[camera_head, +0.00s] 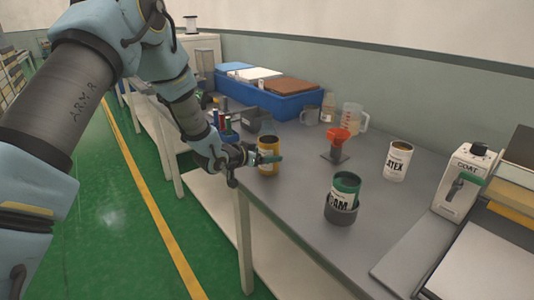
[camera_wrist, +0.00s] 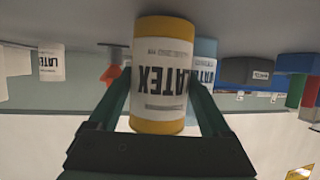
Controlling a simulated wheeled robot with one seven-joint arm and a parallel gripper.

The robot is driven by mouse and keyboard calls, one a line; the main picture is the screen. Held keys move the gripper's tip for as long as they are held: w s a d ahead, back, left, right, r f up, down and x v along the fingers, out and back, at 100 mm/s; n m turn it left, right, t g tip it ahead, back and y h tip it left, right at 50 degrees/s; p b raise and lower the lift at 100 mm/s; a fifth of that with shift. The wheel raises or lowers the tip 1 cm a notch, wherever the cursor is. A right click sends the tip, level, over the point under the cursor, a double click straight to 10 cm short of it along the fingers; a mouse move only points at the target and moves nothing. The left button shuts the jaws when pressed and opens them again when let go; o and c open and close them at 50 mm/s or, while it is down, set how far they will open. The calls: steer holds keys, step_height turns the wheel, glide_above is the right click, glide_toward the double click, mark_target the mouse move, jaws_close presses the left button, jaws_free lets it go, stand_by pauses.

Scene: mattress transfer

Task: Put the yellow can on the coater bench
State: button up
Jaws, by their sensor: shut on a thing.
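The yellow can (camera_head: 267,168), with a white label reading LATEX, is near the left front edge of the grey bench (camera_head: 300,205). It fills the middle of the wrist view (camera_wrist: 163,75), which is upside down. My gripper (camera_head: 270,158) is shut on the can, with one green finger on each side. I cannot tell whether the can's base touches the bench top. The white coater (camera_head: 462,183), marked COAT, stands on the bench at the right.
A green can (camera_head: 345,188) sits in a dark round holder. A white LATEX can (camera_head: 397,161) and an orange funnel (camera_head: 337,137) on a stand are further back. A blue tray (camera_head: 270,99) and beaker (camera_head: 354,117) line the rear. The bench's front middle is clear.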

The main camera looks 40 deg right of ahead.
steer(key=shift+f, duration=0.2)
steer(key=o, duration=1.4)
steer(key=shift+c, duration=0.2)
